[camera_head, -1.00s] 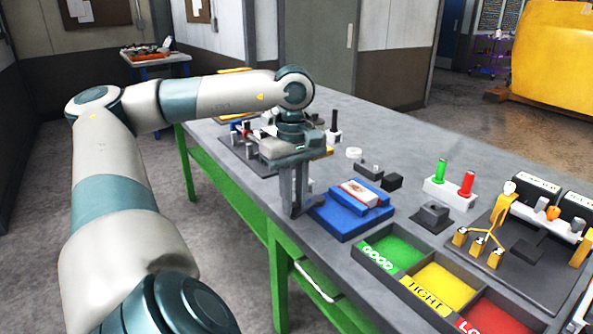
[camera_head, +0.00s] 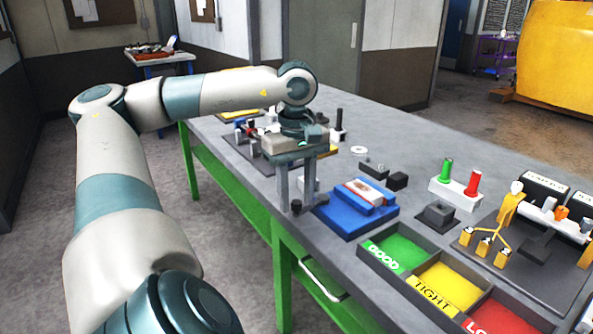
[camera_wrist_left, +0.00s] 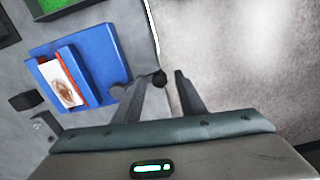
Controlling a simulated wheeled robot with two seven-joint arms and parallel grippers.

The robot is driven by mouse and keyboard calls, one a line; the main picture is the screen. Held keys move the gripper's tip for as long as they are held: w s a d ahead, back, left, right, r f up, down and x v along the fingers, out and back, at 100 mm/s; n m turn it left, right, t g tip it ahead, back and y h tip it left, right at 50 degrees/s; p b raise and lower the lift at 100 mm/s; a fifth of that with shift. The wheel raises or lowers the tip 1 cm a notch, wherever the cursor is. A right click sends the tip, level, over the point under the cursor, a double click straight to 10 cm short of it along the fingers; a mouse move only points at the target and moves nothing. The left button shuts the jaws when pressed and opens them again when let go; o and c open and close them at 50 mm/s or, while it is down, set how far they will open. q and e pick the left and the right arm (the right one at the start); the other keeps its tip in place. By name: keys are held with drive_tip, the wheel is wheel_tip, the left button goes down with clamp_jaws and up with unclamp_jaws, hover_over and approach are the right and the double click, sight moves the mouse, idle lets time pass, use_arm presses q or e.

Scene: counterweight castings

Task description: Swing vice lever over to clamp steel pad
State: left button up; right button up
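The blue vice (camera_head: 343,222) stands near the table's front edge, with a pale pad bearing a brown patch (camera_head: 362,190) at its top. It also shows in the left wrist view (camera_wrist_left: 103,55). A dark round knob (camera_head: 296,206), apparently the lever's end, is left of the vice at the table edge. My left gripper (camera_head: 297,194) points down with its fingers apart, one either side of the knob. In the left wrist view the knob (camera_wrist_left: 159,78) sits between the fingertips; I cannot tell whether either touches it. Most of the lever is hidden. My right gripper is out of view.
A sorting tray (camera_head: 366,258) with green, yellow and red compartments lies right of the vice. Small dark blocks (camera_head: 397,181), a white stand with green and red plugs (camera_head: 455,188) and a yellow-armed fixture (camera_head: 510,205) stand beyond.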

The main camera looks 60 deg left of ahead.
use_arm(q)
drive_tip(key=shift+r, duration=0.1)
